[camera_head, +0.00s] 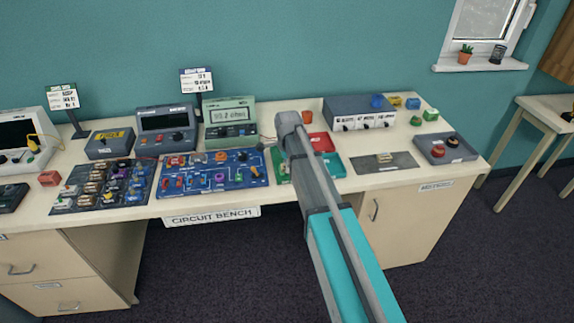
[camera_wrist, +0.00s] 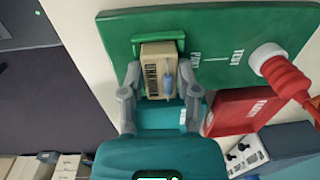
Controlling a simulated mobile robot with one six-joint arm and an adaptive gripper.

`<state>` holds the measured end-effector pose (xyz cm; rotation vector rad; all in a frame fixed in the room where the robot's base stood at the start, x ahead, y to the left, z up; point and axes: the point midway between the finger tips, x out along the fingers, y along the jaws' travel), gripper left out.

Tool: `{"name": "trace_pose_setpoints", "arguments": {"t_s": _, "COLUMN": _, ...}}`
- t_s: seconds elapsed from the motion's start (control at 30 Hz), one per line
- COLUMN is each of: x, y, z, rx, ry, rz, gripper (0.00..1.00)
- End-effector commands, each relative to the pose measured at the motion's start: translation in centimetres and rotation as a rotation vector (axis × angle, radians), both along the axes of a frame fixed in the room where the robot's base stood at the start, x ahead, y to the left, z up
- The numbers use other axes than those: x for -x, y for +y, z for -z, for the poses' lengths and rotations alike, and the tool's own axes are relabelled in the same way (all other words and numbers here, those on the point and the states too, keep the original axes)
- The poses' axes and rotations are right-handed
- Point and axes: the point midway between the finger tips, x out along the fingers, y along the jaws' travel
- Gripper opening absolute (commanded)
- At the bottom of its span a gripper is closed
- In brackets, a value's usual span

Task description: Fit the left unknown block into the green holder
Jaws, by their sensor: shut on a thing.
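In the wrist view my gripper (camera_wrist: 163,88) is shut on a tan block (camera_wrist: 152,60) marked as unknown, with a small blue-grey part on its face. The block is between the two fingers, over the green test board (camera_wrist: 225,22). The raised green holder (camera_wrist: 172,36) shows just past the block's far end. I cannot tell whether the block is seated in it or only above it. In the head view my arm hides the gripper and block; only a strip of the green board (camera_head: 280,166) shows.
A red probe (camera_wrist: 275,65) stands on the board, right of the gripper. A red tray (camera_head: 324,142) and a teal tray (camera_head: 335,167) lie beside my arm. A grey mat (camera_head: 405,160) holds a small block. A blue circuit board (camera_head: 240,180) lies left.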

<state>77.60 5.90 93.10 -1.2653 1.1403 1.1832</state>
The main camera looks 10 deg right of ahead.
Motion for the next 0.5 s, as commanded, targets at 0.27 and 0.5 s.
{"name": "trace_pose_setpoints", "arguments": {"t_s": 0.27, "x": 0.00, "y": 0.00, "z": 0.12, "rx": 0.000, "ry": 0.000, "rz": 0.000, "gripper": 0.64}}
{"name": "trace_pose_setpoints", "arguments": {"t_s": 0.5, "x": 0.00, "y": 0.00, "z": 0.12, "rx": 0.000, "ry": 0.000, "rz": 0.000, "gripper": 0.82}}
